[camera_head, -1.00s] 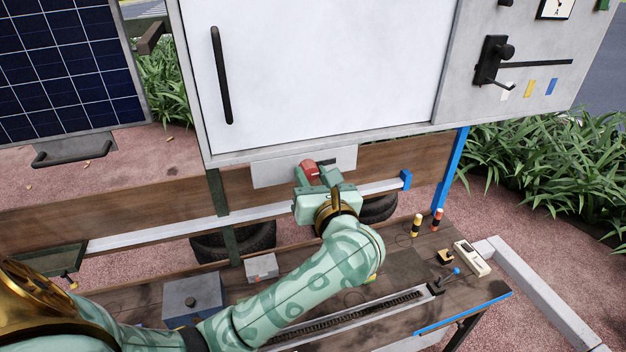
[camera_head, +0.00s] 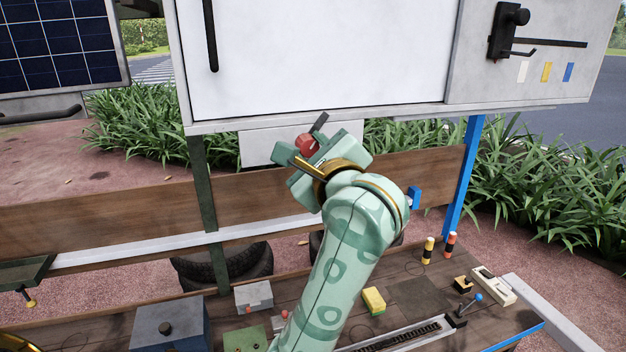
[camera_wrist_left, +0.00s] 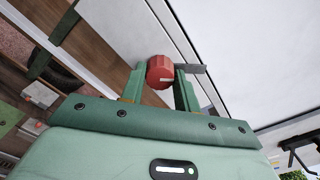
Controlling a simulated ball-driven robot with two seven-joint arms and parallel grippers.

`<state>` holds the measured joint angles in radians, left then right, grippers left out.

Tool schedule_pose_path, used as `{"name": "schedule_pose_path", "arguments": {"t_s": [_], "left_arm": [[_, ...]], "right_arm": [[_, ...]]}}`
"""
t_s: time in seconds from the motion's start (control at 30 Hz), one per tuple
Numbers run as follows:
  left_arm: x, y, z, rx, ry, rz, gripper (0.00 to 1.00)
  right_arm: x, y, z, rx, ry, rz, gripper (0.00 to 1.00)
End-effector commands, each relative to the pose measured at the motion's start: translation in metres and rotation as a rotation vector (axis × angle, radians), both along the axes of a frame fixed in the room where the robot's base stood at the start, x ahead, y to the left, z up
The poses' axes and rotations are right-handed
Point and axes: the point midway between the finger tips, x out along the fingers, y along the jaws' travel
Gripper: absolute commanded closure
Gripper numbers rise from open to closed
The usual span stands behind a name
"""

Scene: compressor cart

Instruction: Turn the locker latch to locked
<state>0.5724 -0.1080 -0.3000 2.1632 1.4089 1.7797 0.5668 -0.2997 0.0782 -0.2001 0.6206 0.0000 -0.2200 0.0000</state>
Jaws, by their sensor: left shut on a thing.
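The latch is a red knob (camera_head: 305,142) with a dark bar (camera_head: 319,122) on a pale grey plate (camera_head: 258,148) below the white locker door (camera_head: 320,50). The bar slants up to the right in the head view. My left gripper (camera_head: 310,152) is shut on the red knob and rolled to a tilt. In the left wrist view the knob (camera_wrist_left: 160,73) sits between the two green fingers, with a pale mark on its face, and the bar (camera_wrist_left: 192,69) sticks out past the right finger. The fingers hide part of the knob. My right gripper is not in view.
A black door handle (camera_head: 211,35) hangs above left. A black lever (camera_head: 508,30) is on the upper right panel. A workbench below bears a blue-grey box (camera_head: 170,325), a yellow block (camera_head: 374,300) and striped posts. A blue post (camera_head: 463,175) stands right.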

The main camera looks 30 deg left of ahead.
Motion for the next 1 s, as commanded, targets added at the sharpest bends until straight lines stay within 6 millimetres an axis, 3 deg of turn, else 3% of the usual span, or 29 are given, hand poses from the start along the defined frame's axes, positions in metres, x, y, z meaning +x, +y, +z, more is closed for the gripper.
{"name": "schedule_pose_path", "arguments": {"t_s": [0.03,0.1,0.5,1.0], "left_arm": [[0.001,0.000,-0.008,-0.032,-0.037,-0.001,0.92],[0.001,0.000,-0.008,-0.075,-0.087,-0.001,0.92],[0.001,0.000,-0.006,-0.298,-0.347,0.000,0.92],[0.000,0.000,-0.002,-0.432,-0.503,0.000,0.92]], "right_arm": [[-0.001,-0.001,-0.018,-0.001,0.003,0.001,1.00],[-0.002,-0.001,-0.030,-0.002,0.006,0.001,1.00],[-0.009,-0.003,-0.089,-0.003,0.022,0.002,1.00],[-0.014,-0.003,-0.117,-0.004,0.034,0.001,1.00]]}}
